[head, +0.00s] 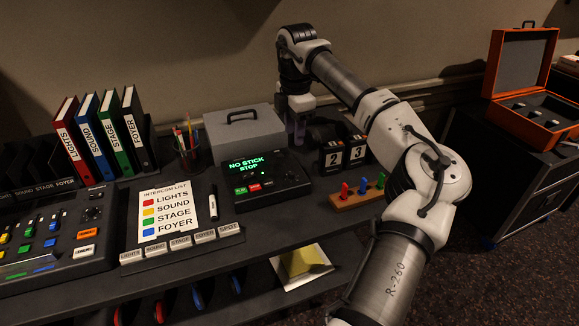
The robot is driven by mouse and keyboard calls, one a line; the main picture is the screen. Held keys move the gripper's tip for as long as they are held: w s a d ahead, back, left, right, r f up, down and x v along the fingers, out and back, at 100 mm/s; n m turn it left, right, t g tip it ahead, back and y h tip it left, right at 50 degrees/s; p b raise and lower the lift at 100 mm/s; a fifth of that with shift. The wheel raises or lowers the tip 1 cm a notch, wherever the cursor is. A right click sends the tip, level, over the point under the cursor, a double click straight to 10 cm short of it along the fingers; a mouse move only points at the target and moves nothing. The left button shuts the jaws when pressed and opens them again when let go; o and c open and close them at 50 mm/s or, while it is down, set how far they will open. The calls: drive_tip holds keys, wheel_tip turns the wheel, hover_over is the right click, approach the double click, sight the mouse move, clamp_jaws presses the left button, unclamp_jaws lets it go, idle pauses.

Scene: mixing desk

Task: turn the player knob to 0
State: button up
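The player (268,190) is a black box on the desk, right of the intercom list. Its screen (246,165) shows green text reading "NO STICK STOP". Green, red and white buttons sit below the screen. Dark controls are on its right side, but the knob and its setting are too small and dark to read. My gripper (300,130) hangs down behind the player's back right corner, by the grey box. It is apart from the player. Its fingers are small and dim, so I cannot tell whether they are open.
A grey case (243,132) and a pen cup (187,152) stand behind the player. A date block (343,153) and a wooden peg board (357,197) are to its right. The intercom list (167,212), a marker (213,203) and the mixing desk (55,240) are to its left.

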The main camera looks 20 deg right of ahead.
sight(292, 173)
drive_tip(key=f, duration=0.4)
drive_tip(key=f+p, duration=0.1)
drive_tip(key=f, duration=0.7)
drive_tip(key=shift+w+a+f+p, duration=0.15)
drive_tip(key=shift+w+f+p, duration=0.15)
drive_tip(key=shift+f+p, duration=0.05)
drive_tip(key=shift+c, duration=0.5)
clamp_jaws()
drive_tip(key=shift+n, duration=0.4)
